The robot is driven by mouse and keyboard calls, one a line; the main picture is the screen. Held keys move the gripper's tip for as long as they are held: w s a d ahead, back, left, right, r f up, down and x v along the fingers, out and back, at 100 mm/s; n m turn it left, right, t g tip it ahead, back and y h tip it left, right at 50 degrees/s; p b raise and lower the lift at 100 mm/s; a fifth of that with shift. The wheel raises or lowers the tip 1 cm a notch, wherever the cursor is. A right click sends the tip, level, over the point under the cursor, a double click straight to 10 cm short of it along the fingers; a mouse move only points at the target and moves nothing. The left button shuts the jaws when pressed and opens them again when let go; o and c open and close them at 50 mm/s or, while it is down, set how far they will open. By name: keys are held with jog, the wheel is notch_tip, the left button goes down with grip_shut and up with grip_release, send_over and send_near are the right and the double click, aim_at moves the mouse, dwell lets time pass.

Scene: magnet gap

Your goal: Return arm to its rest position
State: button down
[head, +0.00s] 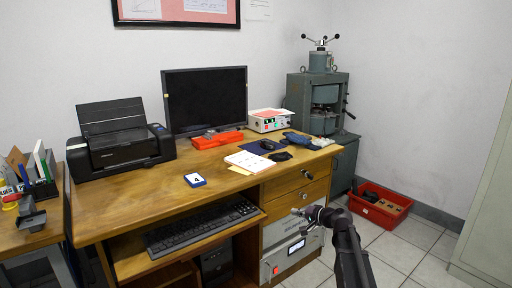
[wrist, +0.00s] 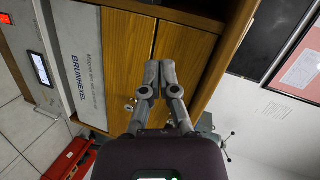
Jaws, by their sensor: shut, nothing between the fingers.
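My gripper (head: 302,212) is in front of the desk's drawer side in the head view, with my dark arm reaching up from the bottom edge. In the wrist view my gripper (wrist: 159,76) has its two fingers shut, with nothing between them. It points toward the wooden drawer fronts (wrist: 120,50). A round drawer knob shows just left of the fingers in that view. I cannot tell the exact gap between the fingertips and the wood.
The wooden desk (head: 120,205) holds a monitor (head: 205,98), a printer (head: 118,140) and an open book (head: 250,162). A grey instrument (head: 290,255) sits below the drawers. A red crate (head: 378,206) stands on the floor. Tiled floor (head: 415,240) is clear at the right.

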jog(key=s+a+f+n+g+h, duration=0.2)
jog(key=s+f+g, duration=0.15)
jog(key=s, duration=0.45)
jog(key=s+a+f+n+g+h, duration=0.25)
jog(key=s+f, duration=0.25)
jog(key=s, duration=0.4)
jog(key=s+d+f+n+g+h+p, duration=0.1)
jog(key=s+d+g+h, duration=0.15)
jog(key=s, duration=0.45)
jog(key=s+d+f+n+g+h+p, duration=0.1)
jog(key=s+d+g+h+p, duration=0.2)
jog(key=s, duration=0.4)
notch_tip(320, 180, up, 37)
jog(key=t+p, duration=0.1)
jog(key=p, duration=3.4)
jog(key=shift+w+h+p, duration=0.25)
jog(key=shift+h+p, duration=0.05)
jog(key=shift+p, duration=0.05)
jog(key=shift+a, duration=0.1)
